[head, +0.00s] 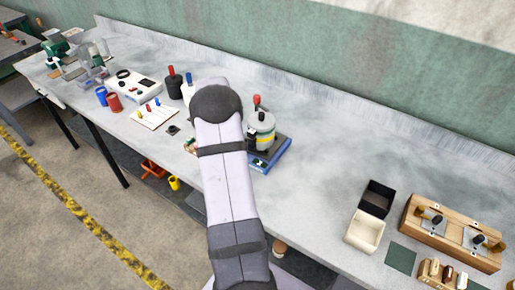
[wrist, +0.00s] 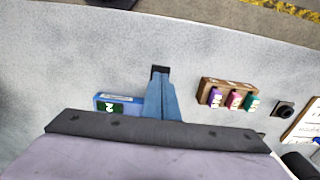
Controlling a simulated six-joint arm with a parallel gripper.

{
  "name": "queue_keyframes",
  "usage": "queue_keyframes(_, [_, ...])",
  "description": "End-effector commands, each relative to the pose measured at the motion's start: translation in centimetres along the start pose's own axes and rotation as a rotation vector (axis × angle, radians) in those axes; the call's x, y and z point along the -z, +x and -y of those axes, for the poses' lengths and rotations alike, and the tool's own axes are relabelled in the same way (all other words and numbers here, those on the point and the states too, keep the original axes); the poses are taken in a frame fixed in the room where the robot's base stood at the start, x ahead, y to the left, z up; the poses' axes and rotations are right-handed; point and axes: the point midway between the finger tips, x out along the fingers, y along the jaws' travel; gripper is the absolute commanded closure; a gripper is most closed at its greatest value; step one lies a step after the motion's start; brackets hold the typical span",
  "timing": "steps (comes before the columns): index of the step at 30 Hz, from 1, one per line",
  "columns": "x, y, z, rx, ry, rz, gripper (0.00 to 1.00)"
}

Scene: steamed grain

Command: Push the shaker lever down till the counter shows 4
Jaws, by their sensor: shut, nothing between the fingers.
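A small dark part at the pot's left, beside my arm, may be the lever; I cannot be sure. The counter (wrist: 109,107) is a dark green window on the base's front; its digit, turned over, looks like 2. My gripper (wrist: 160,72) has blue fingers with dark tips, shut and empty, next to the base in the wrist view. Contact with the lever cannot be seen. In the head view my arm hides the gripper.
A wooden block (wrist: 228,88) with purple, red and green labelled pieces stands near my fingers. A dark round knob (wrist: 284,110) lies beyond it. Black (head: 377,198) and cream (head: 364,231) bins stand at the right.

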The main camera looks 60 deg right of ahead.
Motion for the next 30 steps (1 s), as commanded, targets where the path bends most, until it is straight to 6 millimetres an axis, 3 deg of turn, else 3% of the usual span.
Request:
queue_keyframes(16, [0.0, 0.2, 0.0, 0.0, 0.0, 0.0, 1.0])
queue_keyframes(30, [0.0, 2.2, 0.0, -0.001, 0.0, 0.001, 1.0])
